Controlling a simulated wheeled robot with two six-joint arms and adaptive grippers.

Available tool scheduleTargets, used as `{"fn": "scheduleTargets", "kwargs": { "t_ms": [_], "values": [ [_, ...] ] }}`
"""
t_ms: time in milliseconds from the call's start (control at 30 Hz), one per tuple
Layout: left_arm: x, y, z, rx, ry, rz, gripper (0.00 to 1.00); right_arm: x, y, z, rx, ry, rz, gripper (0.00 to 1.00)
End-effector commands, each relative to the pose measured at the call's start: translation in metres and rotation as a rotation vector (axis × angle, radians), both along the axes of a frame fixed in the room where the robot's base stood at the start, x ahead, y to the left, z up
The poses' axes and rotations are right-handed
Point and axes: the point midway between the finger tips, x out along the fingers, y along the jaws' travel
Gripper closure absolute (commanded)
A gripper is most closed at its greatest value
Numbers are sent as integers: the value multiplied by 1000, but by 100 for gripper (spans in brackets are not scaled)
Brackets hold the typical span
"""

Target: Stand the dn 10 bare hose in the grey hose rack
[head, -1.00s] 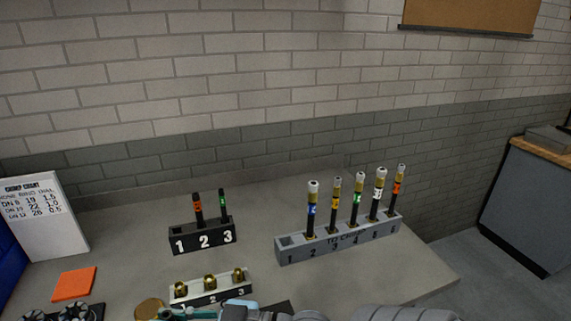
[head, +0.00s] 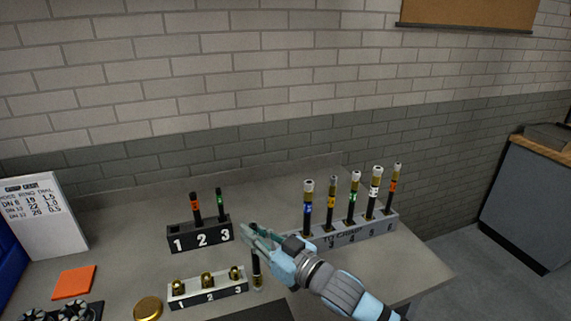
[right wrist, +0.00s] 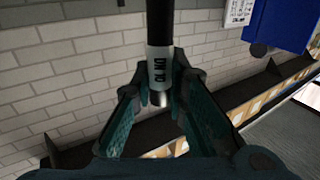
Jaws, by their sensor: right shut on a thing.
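My left gripper is out of view.
A black numbered rack (head: 190,243) holds two hoses behind the held one. A low white-and-black block (head: 207,297) with three brass fittings stands at the front. A brass disc (head: 148,309), an orange square (head: 73,282) and a white sign (head: 38,222) are at the left.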

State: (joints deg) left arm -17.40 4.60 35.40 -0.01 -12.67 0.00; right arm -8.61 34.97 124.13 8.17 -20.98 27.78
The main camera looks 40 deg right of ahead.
Motion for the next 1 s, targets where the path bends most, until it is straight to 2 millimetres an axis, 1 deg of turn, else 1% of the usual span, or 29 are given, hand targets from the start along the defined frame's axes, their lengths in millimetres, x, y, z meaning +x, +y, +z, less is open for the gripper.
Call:
{"fn": "scheduleTargets", "kwargs": {
  "t_ms": [33, 100, 200, 300, 400, 533, 600, 667, 767, 900, 1000],
  "values": [
    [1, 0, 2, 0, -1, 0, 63, 13, -14, 10, -4, -8, -46, 100],
    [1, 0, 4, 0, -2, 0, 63, 30, -38, 21, -6, -10, -122, 100],
    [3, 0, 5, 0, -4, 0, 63, 49, -70, 40, -8, -13, -229, 100],
    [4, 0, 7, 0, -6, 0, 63, 63, -98, 58, -9, -14, -323, 100],
    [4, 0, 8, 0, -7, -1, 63, 72, -119, 72, -11, -14, -395, 100],
    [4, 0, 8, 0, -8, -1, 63, 77, -136, 83, -13, -13, -452, 100],
    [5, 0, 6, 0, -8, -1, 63, 78, -140, 84, -14, -12, -465, 100],
    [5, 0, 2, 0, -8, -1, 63, 78, -141, 80, -14, -11, -468, 100],
    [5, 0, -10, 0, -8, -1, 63, 78, -141, 67, -15, -11, -468, 100],
    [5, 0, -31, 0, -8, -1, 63, 78, -140, 46, -15, -10, -466, 100],
    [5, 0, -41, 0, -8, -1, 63, 78, -140, 36, -15, -10, -466, 100]
  ]
}}
